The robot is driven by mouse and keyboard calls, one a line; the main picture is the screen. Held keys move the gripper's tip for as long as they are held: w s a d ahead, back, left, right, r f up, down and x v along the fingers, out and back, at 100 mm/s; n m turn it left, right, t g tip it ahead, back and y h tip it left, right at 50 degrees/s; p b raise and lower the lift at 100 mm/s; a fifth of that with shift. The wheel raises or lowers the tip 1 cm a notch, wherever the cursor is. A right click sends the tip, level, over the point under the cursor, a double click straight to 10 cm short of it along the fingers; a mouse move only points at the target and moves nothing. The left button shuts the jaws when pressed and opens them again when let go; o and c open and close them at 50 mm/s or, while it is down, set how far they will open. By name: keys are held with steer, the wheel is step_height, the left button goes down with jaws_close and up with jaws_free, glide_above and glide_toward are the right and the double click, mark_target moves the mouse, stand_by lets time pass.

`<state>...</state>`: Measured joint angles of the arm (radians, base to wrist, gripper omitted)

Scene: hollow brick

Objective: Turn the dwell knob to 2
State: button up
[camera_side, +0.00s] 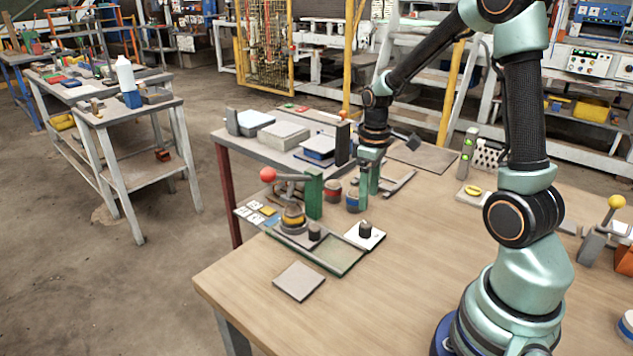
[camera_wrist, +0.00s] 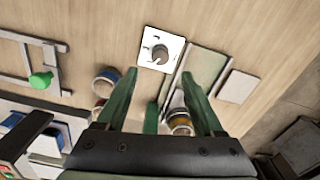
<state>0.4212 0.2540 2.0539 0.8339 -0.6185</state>
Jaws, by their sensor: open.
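The dwell knob looks to be the dark round knob (camera_side: 365,229) on a small white plate (camera_side: 372,243) on the wooden table. The wrist view shows the same knob (camera_wrist: 159,54) on its white plate (camera_wrist: 149,61), with dark marks around it too small to read. My gripper (camera_side: 368,203) is open and empty, its green fingers pointing down, above and behind the knob in the side view. In the wrist view my gripper (camera_wrist: 160,75) has its fingertips spread to either side of the knob's line, short of it and not touching it. The knob's setting cannot be told.
Round pots (camera_side: 352,200) stand near my gripper. A flat grey tile (camera_side: 299,281) lies in front.

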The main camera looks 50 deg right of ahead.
mark_target(366, 224)
step_height(366, 224, down, 8)
stand_by(0.4)
jaws_close()
